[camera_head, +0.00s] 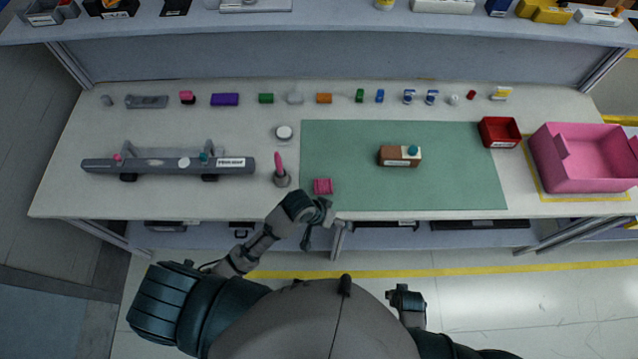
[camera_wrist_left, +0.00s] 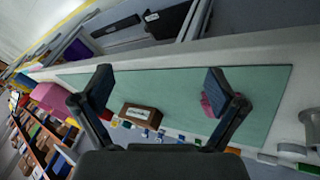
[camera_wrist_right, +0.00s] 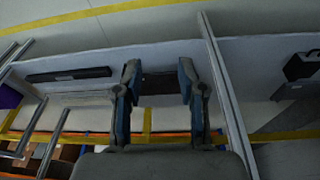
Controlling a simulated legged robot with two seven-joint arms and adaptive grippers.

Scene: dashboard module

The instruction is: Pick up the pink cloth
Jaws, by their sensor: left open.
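The pink cloth (camera_head: 323,186) is a small folded square at the front left corner of the green mat (camera_head: 450,190). In the left wrist view the cloth (camera_wrist_left: 207,104) shows partly behind the right-hand finger. My left gripper (camera_head: 316,222) is at the table's front edge, just in front of the cloth. Its fingers are spread wide with nothing between them in the left wrist view (camera_wrist_left: 158,88). My right gripper (camera_wrist_right: 157,95) has its fingers apart and empty, away from the table and facing the area below it.
A brown box (camera_head: 394,158) with a teal knob lies on the mat. A grey stand with a pink tool (camera_head: 281,175) is just left of the cloth. A long grey module (camera_head: 160,166) lies farther left. A red bin (camera_head: 499,132) and a pink bin (camera_head: 582,165) stand at right.

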